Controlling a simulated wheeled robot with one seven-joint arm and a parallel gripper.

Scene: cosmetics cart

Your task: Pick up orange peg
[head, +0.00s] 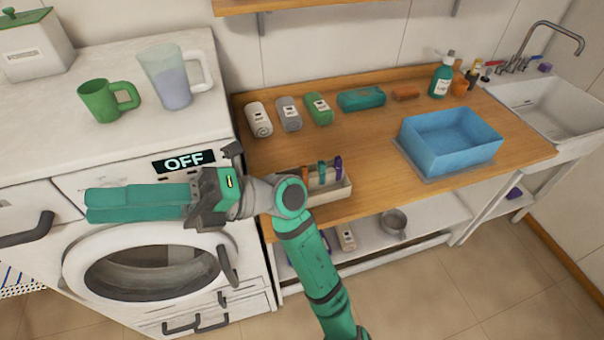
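The orange peg (305,173) stands upright in a small pale holder (334,190) near the front edge of the wooden counter. A teal peg (321,170) and a purple peg (338,167) stand to its right in the same holder. My gripper (90,204) is to the left, in front of the washing machine, with its long green fingers pointing left, well away from the peg. The fingers look close together, but I cannot tell if a gap lies between them. Nothing shows held. My arm hides the holder's left part and the peg's lower end.
White, grey and green bottles (319,109) lie at the counter's back left. A blue basin (450,140) is to the right, near the sink (545,105). A green mug (107,101) and a clear pitcher (172,80) stand on the washing machine (150,265). The counter between bottles and holder is clear.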

